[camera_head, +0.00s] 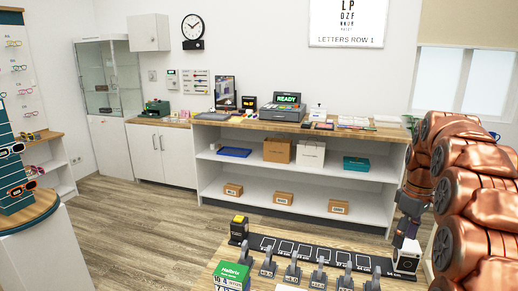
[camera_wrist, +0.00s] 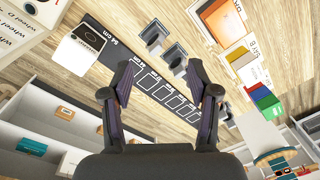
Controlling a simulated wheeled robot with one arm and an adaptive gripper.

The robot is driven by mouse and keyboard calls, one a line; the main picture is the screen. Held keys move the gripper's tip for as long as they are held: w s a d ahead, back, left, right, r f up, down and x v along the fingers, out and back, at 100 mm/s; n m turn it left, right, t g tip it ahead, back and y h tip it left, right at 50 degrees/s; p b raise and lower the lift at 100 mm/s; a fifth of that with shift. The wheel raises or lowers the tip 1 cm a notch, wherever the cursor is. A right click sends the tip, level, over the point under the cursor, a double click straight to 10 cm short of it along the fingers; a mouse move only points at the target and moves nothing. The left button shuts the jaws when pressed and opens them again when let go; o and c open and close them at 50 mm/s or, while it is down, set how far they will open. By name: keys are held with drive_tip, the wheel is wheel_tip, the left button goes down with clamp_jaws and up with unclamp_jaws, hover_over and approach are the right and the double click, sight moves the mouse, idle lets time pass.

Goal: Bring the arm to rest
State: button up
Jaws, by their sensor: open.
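My copper-coloured arm fills the right side of the head view, bent, with its end hanging down. My gripper (camera_head: 403,232) is dark and points downward at the right end of the wooden table (camera_head: 215,262), close to a small white box with a black round mark (camera_head: 407,259). In the wrist view my gripper (camera_wrist: 161,66) has its two fingers spread wide apart, with nothing between them. Beyond the fingers lies a black strip with outlined squares (camera_wrist: 160,88) on the table. Whether the gripper touches the white box is unclear.
Several grey upright holders (camera_head: 318,275) stand along the strip's front. A green box (camera_head: 232,275) and a black-and-yellow device (camera_head: 239,228) are at the table's left. A counter (camera_head: 345,135) with shelves stands behind. Open floor (camera_head: 140,225) lies left.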

drive_tip(key=s+a+r+m+p, duration=0.2)
drive_tip(key=s+a+r+m, duration=0.1)
drive_tip(key=s+a, duration=1.1)
drive_tip(key=s+a+f+m, duration=0.1)
drive_tip(key=s+a+f, duration=0.1)
drive_tip(key=s, duration=0.5)
drive_tip(key=s+a+f+m+p, duration=0.1)
drive_tip(key=s+a, duration=0.2)
drive_tip(key=s, duration=0.4)
drive_tip(key=s+a+f+m+g, duration=0.1)
drive_tip(key=s+a+f, duration=0.1)
drive_tip(key=s, duration=0.5)
drive_tip(key=shift+a+f+h+p, duration=0.25)
drive_tip(key=shift+f+h+p, duration=0.05)
drive_tip(key=shift+f, duration=0.05)
